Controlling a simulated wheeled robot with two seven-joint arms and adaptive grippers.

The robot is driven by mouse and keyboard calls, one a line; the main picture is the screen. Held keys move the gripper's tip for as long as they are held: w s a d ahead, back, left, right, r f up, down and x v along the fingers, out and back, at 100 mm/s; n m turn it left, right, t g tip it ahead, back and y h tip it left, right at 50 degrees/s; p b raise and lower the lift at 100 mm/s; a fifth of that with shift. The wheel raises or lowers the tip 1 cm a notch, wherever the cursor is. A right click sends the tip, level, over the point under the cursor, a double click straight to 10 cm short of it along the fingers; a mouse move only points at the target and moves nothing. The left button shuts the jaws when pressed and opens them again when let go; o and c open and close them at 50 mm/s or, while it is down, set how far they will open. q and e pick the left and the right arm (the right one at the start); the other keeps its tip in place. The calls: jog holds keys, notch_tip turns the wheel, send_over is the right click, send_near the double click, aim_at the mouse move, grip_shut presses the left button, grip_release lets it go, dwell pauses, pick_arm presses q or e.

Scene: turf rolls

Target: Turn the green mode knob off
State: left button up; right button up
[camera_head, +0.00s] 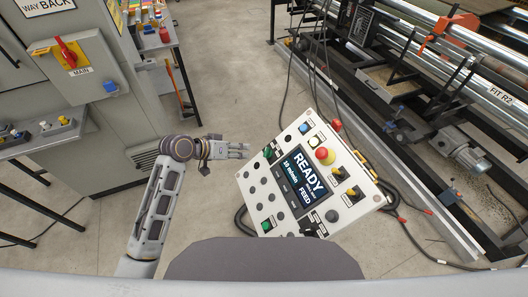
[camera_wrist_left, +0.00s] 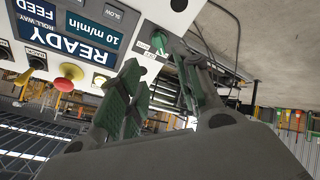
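The tilted white control panel (camera_head: 290,131) has a dark display reading READY and FEED. A green knob (camera_head: 268,153) sits at its upper left edge; another green control (camera_head: 266,226) sits at its lower left corner. My left gripper (camera_head: 247,150) reaches from the left, its fingertips just short of the upper green knob. In the left wrist view, the two fingers (camera_wrist_left: 150,58) are apart with nothing held between them. A dark green knob (camera_wrist_left: 158,42) shows by the fingertips, partly covered; contact and its turn angle cannot be told. My right gripper is not in view.
A red mushroom button on a yellow base (camera_head: 325,155) and several black switches share the panel. A grey cabinet with a red MAIN switch (camera_head: 68,53) stands left. A roller machine (camera_head: 440,90) stands right, with cables between. Bare floor lies behind the panel.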

aim_at(265, 152)
pick_arm(q)
jog(key=shift+d+f, duration=0.1)
jog(key=shift+p+x, duration=0.75)
jog(key=shift+x, duration=6.05)
jog(key=shift+w, duration=0.1)
grip_shut()
